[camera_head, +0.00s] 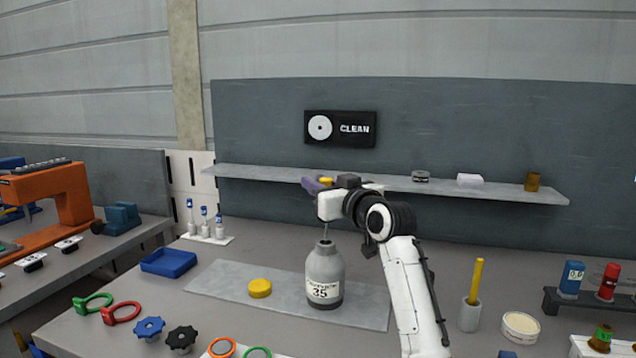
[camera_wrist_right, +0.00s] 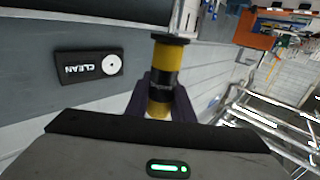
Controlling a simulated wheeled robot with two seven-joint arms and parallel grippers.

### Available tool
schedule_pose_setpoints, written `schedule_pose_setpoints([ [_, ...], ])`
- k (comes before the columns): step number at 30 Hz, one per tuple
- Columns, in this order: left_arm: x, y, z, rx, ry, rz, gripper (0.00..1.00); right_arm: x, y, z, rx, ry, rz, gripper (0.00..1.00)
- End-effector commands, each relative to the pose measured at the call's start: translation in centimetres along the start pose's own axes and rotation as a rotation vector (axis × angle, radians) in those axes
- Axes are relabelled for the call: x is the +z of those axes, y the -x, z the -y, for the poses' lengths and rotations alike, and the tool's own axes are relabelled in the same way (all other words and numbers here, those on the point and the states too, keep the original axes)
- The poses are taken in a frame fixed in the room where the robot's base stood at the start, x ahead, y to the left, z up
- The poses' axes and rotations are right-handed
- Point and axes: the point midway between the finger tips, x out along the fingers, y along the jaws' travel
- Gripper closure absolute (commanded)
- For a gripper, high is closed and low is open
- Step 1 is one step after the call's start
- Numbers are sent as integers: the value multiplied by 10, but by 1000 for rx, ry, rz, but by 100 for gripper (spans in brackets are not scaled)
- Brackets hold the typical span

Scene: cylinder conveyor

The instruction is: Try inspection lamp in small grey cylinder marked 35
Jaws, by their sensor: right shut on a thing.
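The small grey cylinder marked 35 (camera_head: 324,270) stands upright on a grey mat (camera_head: 220,283), with its neck open at the top. My right gripper (camera_head: 316,184) is above it, shut on the yellow and black handle of the inspection lamp (camera_head: 326,181). A thin dark rod (camera_head: 325,231) runs down from below the hand to the cylinder's mouth; how deep it reaches is hidden. In the right wrist view the lamp's handle (camera_wrist_right: 161,75) sits between the dark fingers of the gripper (camera_wrist_right: 161,98). My left gripper is not in view.
A yellow cap (camera_head: 260,288) lies on the mat left of the cylinder. A shelf (camera_head: 490,190) and a CLEAN sign (camera_head: 340,128) are behind. A blue tray (camera_head: 168,262) stands left. A holder with a yellow stick (camera_head: 470,315) and a round tub (camera_head: 520,327) stand right.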

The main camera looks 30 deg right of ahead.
Motion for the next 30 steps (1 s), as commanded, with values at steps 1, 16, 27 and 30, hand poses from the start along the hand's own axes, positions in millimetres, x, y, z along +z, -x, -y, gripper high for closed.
schedule_pose_setpoints([
  [1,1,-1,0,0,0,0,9,1,0,0,0,0,-1,100],
  [16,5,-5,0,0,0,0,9,14,0,0,0,0,-2,100],
  [27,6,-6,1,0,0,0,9,17,0,0,0,0,-2,100],
  [30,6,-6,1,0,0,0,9,17,0,0,0,0,-2,100],
])
